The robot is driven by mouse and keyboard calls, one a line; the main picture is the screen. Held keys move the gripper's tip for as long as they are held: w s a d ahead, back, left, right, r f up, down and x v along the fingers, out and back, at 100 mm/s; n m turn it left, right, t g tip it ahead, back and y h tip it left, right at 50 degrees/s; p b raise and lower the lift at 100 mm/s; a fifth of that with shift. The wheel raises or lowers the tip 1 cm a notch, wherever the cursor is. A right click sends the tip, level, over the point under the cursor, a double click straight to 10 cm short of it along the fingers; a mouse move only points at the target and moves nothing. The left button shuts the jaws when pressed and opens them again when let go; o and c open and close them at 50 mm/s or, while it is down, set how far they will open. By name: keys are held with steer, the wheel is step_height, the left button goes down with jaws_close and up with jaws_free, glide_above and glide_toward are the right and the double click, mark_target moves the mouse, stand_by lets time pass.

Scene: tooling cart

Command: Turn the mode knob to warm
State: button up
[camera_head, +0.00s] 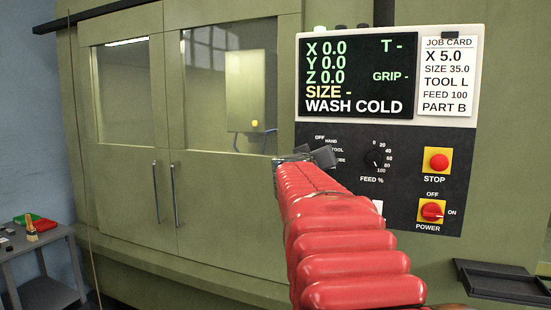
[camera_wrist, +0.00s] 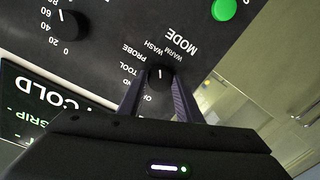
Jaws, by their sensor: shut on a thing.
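The mode knob (camera_wrist: 160,72) is black and sits between my fingertips in the wrist view, with a short white mark on its face. The mark points roughly toward the WARM and WASH lettering; I cannot tell exactly which. My gripper (camera_wrist: 160,80) is shut on the knob, one finger on each side. In the head view my gripper (camera_head: 306,158) is at the panel and hides the knob and part of its labels. The screen (camera_head: 356,76) reads WASH COLD at the bottom.
The feed knob (camera_head: 376,158) is just right of my gripper. The red stop button (camera_head: 439,161) and power knob (camera_head: 431,211) are farther right. A green button (camera_wrist: 224,9) shows in the wrist view. A job card (camera_head: 447,75) hangs beside the screen. Cabinet doors with handles (camera_head: 154,193) stand left.

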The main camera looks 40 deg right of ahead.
steer(key=shift+s+d+f+m, duration=0.1)
steer(key=shift+f+m, duration=0.1)
steer(key=shift+m, duration=1.55)
steer(key=shift+d+f+m, duration=0.1)
steer(key=shift+f+m, duration=0.05)
steer(key=shift+m, duration=1.6)
steer(key=o, duration=1)
steer(key=shift+a+r, duration=0.1)
steer(key=shift+o, duration=0.2)
steer(key=shift+a+r, duration=0.1)
steer(key=shift+a, duration=0.05)
steer(key=v, duration=1.3)
steer(key=shift+s+a+f, duration=0.15)
steer(key=shift+s+f, duration=0.05)
steer(key=shift+f, duration=0.1)
